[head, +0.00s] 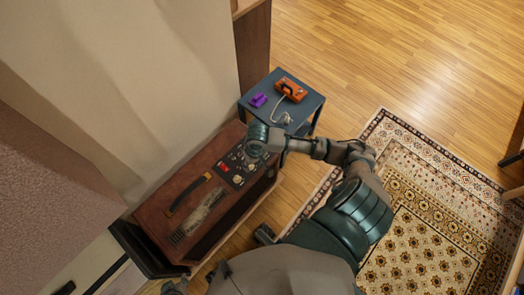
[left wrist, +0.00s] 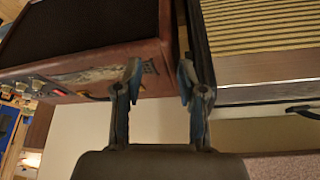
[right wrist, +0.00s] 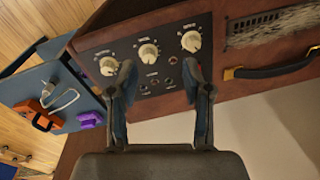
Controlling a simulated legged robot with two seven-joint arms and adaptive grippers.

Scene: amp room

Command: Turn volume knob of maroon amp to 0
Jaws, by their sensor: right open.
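The maroon amp (head: 165,215) stands at the lower left of the head view. Its dark control panel (right wrist: 172,82) fills the middle of the right wrist view, with three cream knobs: left (right wrist: 108,66), middle (right wrist: 148,53) and right (right wrist: 191,41). Knob labels are too small to read. My right gripper (right wrist: 161,72) is open and empty in front of the panel; its left finger overlaps the view near the left knob. Contact cannot be told. My left gripper (left wrist: 159,75) is open and empty, with the maroon amp's edge (left wrist: 95,75) beyond it.
A blue-grey side table (head: 247,103) beside the amp carries an orange object (head: 291,88) and a purple object (head: 258,100). A black strap handle (right wrist: 275,68) lies on the amp. Another amp with a striped grille (left wrist: 265,25) is in the left wrist view. A patterned rug (head: 430,230) covers the floor.

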